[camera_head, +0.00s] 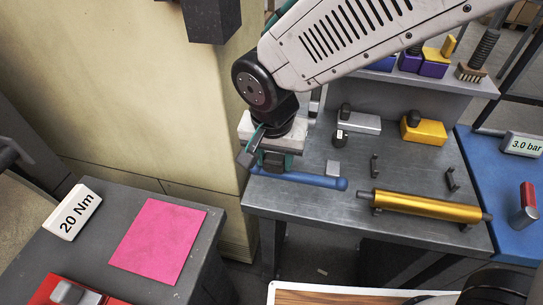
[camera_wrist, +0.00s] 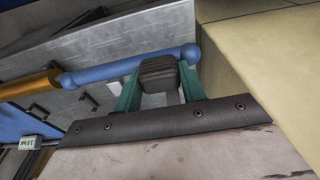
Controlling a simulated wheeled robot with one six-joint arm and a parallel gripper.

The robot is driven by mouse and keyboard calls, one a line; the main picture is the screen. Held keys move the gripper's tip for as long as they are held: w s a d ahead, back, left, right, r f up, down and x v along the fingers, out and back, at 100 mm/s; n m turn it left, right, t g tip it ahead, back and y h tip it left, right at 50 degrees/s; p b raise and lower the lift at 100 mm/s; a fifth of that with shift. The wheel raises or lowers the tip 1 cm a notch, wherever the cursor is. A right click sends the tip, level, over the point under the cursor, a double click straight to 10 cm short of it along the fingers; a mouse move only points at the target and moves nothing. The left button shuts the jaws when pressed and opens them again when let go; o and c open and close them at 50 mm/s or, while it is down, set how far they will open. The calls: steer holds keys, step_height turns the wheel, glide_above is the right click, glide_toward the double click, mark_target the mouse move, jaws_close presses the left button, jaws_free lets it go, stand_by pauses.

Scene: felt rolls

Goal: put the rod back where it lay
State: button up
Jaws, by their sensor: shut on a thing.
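A blue rod (camera_head: 310,179) with rounded ends is held at the left front corner of the grey metal bench. My gripper (camera_head: 268,163) is shut on it near its left end, and the rod extends right, roughly level, over the bench. In the wrist view the rod (camera_wrist: 125,67) crosses the tips of my green gripper fingers (camera_wrist: 160,75); its far end overlaps the gold roller in the picture. Two empty dark brackets, a left one (camera_head: 374,165) and a right one (camera_head: 451,180), stand on the bench behind the roller. How high the rod hangs is hard to tell.
A gold roller (camera_head: 425,206) lies on brackets along the bench's front edge (camera_head: 330,217). A yellow block (camera_head: 424,130) and a grey block (camera_head: 358,122) stand farther back, below a raised shelf (camera_head: 390,92). A cream cabinet (camera_head: 150,90) is close on the left.

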mark_target(272, 177)
steer(key=shift+f, duration=3)
steer(key=shift+f, duration=0.45)
steer(key=o, duration=1)
steer(key=shift+o, duration=0.2)
steer(key=shift+a, duration=0.2)
steer(key=shift+r, duration=0.2)
steer(key=shift+s+d+r, duration=0.2)
steer(key=shift+r, duration=0.8)
steer(key=shift+s+d+r, duration=0.15)
steer(key=shift+r, duration=0.85)
steer(key=shift+s+d+r, duration=0.2)
steer(key=shift+r, duration=0.8)
steer(key=shift+r, duration=0.2)
